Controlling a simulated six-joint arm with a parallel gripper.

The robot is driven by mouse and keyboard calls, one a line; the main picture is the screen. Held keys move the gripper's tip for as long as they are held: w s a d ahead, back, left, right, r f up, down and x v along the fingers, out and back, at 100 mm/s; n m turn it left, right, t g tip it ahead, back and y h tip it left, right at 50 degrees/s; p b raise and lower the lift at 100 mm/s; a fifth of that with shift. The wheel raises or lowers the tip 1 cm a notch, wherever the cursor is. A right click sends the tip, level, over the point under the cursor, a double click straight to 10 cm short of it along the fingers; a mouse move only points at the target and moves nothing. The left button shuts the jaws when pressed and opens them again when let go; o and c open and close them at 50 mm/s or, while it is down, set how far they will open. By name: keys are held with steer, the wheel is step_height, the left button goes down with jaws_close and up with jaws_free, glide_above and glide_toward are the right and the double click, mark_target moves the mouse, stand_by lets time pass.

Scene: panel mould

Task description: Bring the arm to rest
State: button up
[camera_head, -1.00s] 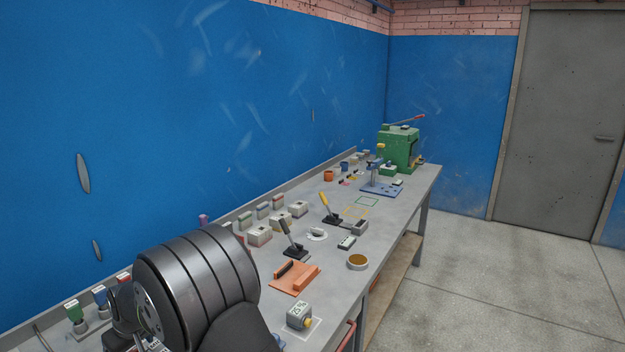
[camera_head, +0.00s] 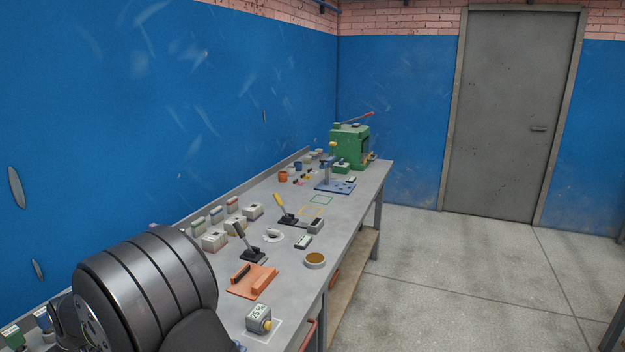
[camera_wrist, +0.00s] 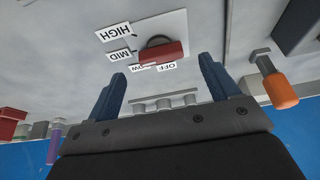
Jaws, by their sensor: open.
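My gripper (camera_wrist: 162,82) shows in the wrist view as two blue fingers spread apart, with nothing between them. Beyond the fingertips is a red-handled selector (camera_wrist: 163,52) on a pale plate (camera_wrist: 120,35) marked HIGH, MID and OFF, with another label partly hidden behind the red handle. The fingers look apart from the handle. In the head view my dark, ringed arm fills the lower left, over the near end of the grey workbench (camera_head: 290,270). The gripper's fingers cannot be made out there.
An orange-capped knob (camera_wrist: 281,90) is right of the fingers in the wrist view. The bench holds an orange fixture (camera_head: 252,281), a small grey box (camera_head: 258,317), black levers, a round dish (camera_head: 315,260) and a green machine (camera_head: 349,147). Open floor (camera_head: 450,270) lies to the right.

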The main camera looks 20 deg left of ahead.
steer(key=v, duration=1.3)
steer(key=x, duration=1.7)
steer(key=shift+a+f, duration=0.1)
steer(key=shift+f, duration=0.25)
steer(key=shift+w+r+n, duration=0.1)
steer(key=shift+n, duration=0.2)
steer(key=v, duration=1.8)
steer(key=shift+a+f+m+t+h, duration=0.3)
steer(key=shift+a+f+m, duration=0.8)
steer(key=shift+f, duration=0.8)
steer(key=shift+a+f+m+t+h, duration=0.25)
steer(key=shift+a+f+m+t, duration=0.4)
steer(key=shift+f+m, duration=0.95)
steer(key=shift+a+f+m+t+h, duration=0.2)
steer(key=shift+a+f+m, duration=0.8)
steer(key=shift+f, duration=1.2)
steer(key=shift+a, duration=0.1)
steer(key=shift+r, duration=0.1)
